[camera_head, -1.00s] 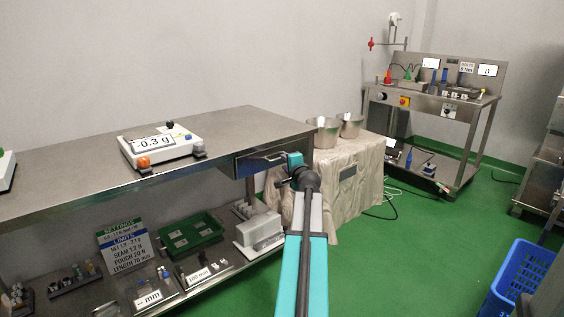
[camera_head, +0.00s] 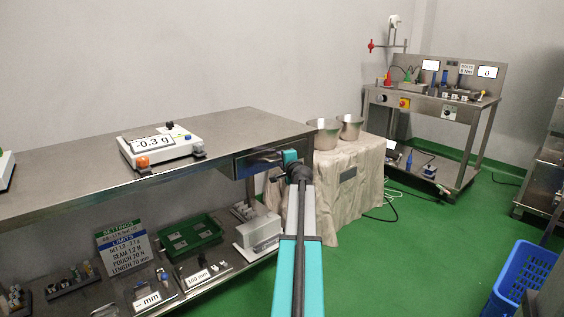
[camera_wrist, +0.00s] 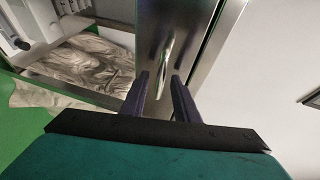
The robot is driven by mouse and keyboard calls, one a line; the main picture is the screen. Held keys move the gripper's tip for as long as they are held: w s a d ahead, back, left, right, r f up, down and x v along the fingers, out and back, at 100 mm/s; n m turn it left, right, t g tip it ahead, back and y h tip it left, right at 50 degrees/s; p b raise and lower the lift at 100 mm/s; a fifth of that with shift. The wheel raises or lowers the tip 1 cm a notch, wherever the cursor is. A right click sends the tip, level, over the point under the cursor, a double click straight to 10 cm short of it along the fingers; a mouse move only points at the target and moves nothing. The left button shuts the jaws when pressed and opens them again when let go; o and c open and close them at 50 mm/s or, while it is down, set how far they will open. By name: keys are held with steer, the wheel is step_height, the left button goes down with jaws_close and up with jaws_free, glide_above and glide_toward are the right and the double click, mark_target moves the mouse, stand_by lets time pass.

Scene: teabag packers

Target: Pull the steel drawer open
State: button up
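The steel drawer (camera_head: 244,167) is under the right end of the steel bench top, and its front looks flush with the bench. In the wrist view the drawer front (camera_wrist: 153,22) is a shiny upright panel with a curved metal bar handle (camera_wrist: 168,50). My gripper (camera_wrist: 160,76) is open, with two dark fingers pointing at the front. The handle lies ahead of and between the fingertips, and I cannot tell whether they touch it. In the head view my gripper (camera_head: 284,158) is at the drawer front and hides part of the handle.
The bench top (camera_head: 85,157) carries a scale (camera_head: 160,148) reading -0.3 g. A lower shelf holds a sign (camera_head: 123,250), a green tray (camera_head: 190,236) and small parts. A cloth-draped table (camera_head: 345,195) with two metal bowls stands just right of the drawer.

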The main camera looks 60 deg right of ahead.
steer(key=shift+c, duration=0.3)
jaws_close()
steer(key=shift+a, duration=0.15)
